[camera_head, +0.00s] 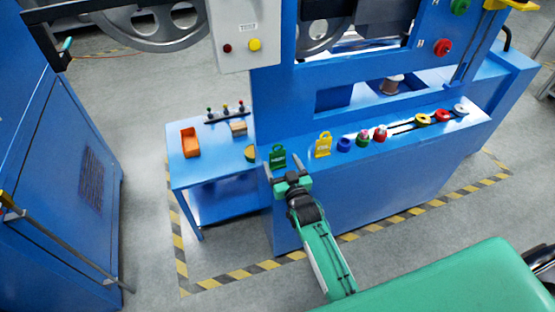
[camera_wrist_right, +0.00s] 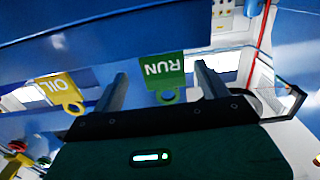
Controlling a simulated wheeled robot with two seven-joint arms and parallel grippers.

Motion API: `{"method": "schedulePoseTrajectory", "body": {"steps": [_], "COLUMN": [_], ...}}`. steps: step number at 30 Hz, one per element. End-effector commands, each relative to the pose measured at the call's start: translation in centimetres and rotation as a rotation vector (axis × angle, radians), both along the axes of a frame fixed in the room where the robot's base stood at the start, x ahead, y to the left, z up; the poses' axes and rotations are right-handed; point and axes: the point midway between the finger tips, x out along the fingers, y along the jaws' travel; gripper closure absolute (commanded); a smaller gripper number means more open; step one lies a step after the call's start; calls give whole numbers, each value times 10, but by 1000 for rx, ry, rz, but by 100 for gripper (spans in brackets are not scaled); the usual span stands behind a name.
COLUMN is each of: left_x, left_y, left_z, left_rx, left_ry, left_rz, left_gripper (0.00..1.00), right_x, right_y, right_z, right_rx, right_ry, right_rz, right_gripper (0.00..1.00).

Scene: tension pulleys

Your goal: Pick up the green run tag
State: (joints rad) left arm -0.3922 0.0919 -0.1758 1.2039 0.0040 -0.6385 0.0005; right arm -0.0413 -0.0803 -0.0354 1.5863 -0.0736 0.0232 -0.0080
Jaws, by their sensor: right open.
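The green run tag (camera_head: 277,157) stands at the left end of the blue machine's ledge. In the right wrist view the tag (camera_wrist_right: 164,68) reads "RUN" upside down, with its ring toward the gripper. My right gripper (camera_head: 285,168) is open at the tag, and its arm comes up from the lower right. In the wrist view the two fingers (camera_wrist_right: 162,72) are on either side of the tag, with a gap on each side. Whether the tag lies fully between the fingertips in depth is unclear. My left gripper is out of view.
A yellow oil tag (camera_head: 323,145) stands to the right on the ledge, followed by a blue ring (camera_head: 344,145) and several coloured knobs and rings. A low blue table at left holds an orange bin (camera_head: 190,143). Striped tape marks the floor.

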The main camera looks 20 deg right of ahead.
Motion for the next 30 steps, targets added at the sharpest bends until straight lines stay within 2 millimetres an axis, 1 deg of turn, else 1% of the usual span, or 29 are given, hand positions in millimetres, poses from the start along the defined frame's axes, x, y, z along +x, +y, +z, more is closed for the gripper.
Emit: {"method": "schedulePoseTrajectory", "body": {"steps": [4,7,12,16,22,23,27,30], "left_x": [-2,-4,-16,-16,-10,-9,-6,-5], "left_y": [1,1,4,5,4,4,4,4], "left_z": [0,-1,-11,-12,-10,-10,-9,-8], "left_rx": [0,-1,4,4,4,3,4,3], "left_ry": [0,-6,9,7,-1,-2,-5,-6], "left_rz": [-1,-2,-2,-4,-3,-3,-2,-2], "left_gripper": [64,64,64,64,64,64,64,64], "right_x": [12,27,46,52,52,52,52,52], "right_y": [2,4,6,6,6,6,6,6], "right_z": [3,4,3,3,3,3,2,2], "right_rx": [0,0,0,0,0,0,0,0], "right_ry": [-1,-1,-1,0,0,0,0,0], "right_rz": [0,0,1,1,1,1,1,1], "right_gripper": [24,24,24,24,24,28,55,72]}}
